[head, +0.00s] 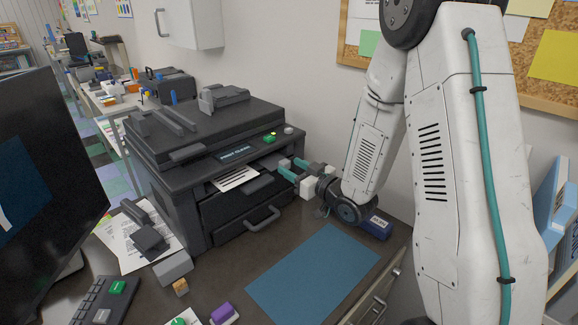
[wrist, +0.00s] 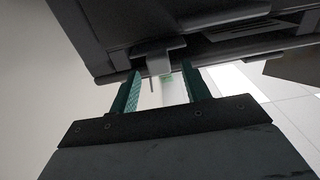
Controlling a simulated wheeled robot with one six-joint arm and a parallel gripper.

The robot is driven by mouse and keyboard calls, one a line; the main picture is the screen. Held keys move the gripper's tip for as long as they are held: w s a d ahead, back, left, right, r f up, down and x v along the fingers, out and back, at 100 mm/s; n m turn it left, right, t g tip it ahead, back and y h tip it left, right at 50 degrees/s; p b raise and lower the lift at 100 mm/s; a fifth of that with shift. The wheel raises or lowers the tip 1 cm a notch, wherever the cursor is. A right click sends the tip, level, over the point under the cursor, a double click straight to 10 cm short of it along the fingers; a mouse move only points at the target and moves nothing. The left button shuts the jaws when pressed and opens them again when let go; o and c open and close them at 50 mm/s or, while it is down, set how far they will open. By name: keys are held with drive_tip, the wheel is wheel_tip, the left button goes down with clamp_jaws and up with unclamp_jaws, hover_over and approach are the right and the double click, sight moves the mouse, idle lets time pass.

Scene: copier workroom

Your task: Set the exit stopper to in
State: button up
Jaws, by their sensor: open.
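The dark copier (head: 180,195) stands on the desk, with a printed sheet (head: 235,178) in its exit slot. In the wrist view, a small grey tab (wrist: 159,63), which looks like the exit stopper, sticks out from the copier's edge between my fingers. My gripper (head: 283,168) is open at the right end of the exit slot, its teal fingers pointing at the copier. In the wrist view my gripper (wrist: 159,80) has one finger on each side of the tab, with gaps visible. Whether the fingers touch it I cannot tell.
A drawer with a handle (head: 262,220) is below the slot. A green button (head: 269,139) is on the panel above. A blue mat (head: 315,272) lies in front, and a dark blue box (head: 376,226) sits below my wrist. A monitor (head: 45,170) stands left.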

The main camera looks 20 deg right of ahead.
drive_tip(key=shift+x, duration=1.2)
drive_tip(key=shift+c, duration=0.4)
